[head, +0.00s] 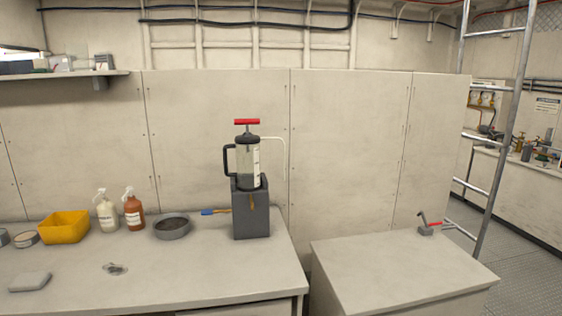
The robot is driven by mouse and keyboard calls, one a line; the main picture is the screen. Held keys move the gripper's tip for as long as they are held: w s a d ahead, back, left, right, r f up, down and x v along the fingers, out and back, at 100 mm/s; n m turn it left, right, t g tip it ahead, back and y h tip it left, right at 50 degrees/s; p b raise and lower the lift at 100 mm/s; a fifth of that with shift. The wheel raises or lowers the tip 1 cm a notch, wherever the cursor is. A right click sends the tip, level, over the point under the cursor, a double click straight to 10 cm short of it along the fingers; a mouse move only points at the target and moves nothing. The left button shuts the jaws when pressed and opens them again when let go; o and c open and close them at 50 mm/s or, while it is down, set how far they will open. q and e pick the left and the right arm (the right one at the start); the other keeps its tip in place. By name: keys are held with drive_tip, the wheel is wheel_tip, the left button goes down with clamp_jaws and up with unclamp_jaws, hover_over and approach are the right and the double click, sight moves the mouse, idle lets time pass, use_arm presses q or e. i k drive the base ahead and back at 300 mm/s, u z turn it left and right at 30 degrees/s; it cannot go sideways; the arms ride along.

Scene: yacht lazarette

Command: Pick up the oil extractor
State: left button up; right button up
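The oil extractor (246,165) stands upright in the head view, a clear cylinder with a black top, a black side handle and a red T-handle (247,121) above. It rests on a dark grey block (251,214) at the right end of the counter. A thin pale tube comes off its upper right side and bends down behind it. Neither of my grippers is in view.
The counter (190,279) also holds a yellow bin (64,227), two spray bottles (107,211) (133,209), a grey round pan (172,227) and a grey pad (30,282). A lower bench (385,265) with a red-handled tool (433,225) stands right, near a ladder (493,130).

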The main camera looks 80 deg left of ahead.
sight(247, 145)
drive_tip(key=u, duration=0.25)
drive_tip(key=i, duration=1.05)
drive_tip(key=u, duration=1.45)
drive_tip(key=i, duration=0.8)
drive_tip(key=u, duration=0.85)
